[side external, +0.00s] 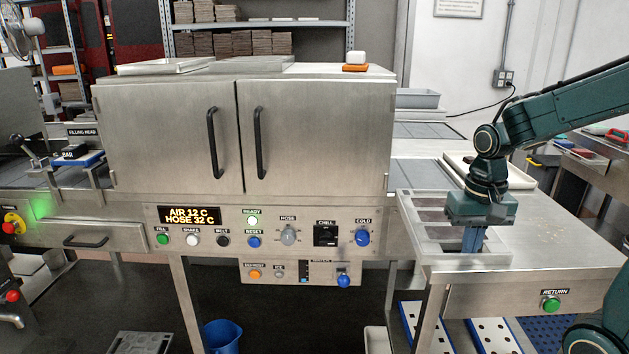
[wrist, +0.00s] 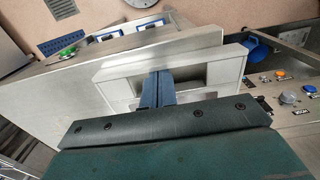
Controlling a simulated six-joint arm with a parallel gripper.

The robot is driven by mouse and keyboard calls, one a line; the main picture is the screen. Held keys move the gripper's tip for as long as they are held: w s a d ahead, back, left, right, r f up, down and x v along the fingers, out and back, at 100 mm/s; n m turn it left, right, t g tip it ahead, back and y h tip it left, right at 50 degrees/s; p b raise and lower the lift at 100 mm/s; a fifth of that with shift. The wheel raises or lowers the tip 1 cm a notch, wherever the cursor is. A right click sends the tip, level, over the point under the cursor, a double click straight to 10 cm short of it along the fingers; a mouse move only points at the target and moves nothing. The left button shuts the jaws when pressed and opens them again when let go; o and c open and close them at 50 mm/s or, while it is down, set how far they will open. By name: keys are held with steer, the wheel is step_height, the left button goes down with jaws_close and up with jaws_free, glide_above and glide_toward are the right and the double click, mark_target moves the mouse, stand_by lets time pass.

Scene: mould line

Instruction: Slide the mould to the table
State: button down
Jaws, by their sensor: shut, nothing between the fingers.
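The mould (side external: 424,247) is a pale grey frame with several compartments, some showing a brown surface. It lies at the left end of the steel table (side external: 560,235), beside the cabinet. The wrist view shows its end rim and an end compartment (wrist: 115,72). My gripper (side external: 473,240) is shut and empty, pointing down at the mould's near end. Its blue fingers (wrist: 158,86) reach over or into the end compartment; their tips are partly hidden, and I cannot tell whether they touch the wall.
A steel two-door cabinet (side external: 310,130) with a button panel stands left of the mould. A white tray (side external: 517,178) lies at the table's back. A green RETURN button (side external: 551,304) is on the table front. The table's right part is clear.

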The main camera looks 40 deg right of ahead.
steer(key=shift+s+a, duration=0.15)
steer(key=shift+r, duration=0.15)
step_height(320, 180, up, 10)
stand_by(0.9)
steer(key=s+a+f+n+t, duration=0.1)
steer(key=s+a+n+t, duration=0.4)
steer(key=a+n, duration=0.4)
steer(key=shift+a+f+t, duration=0.25)
steer(key=shift+f+t, duration=0.05)
steer(key=shift+f, duration=0.05)
stand_by(1.1)
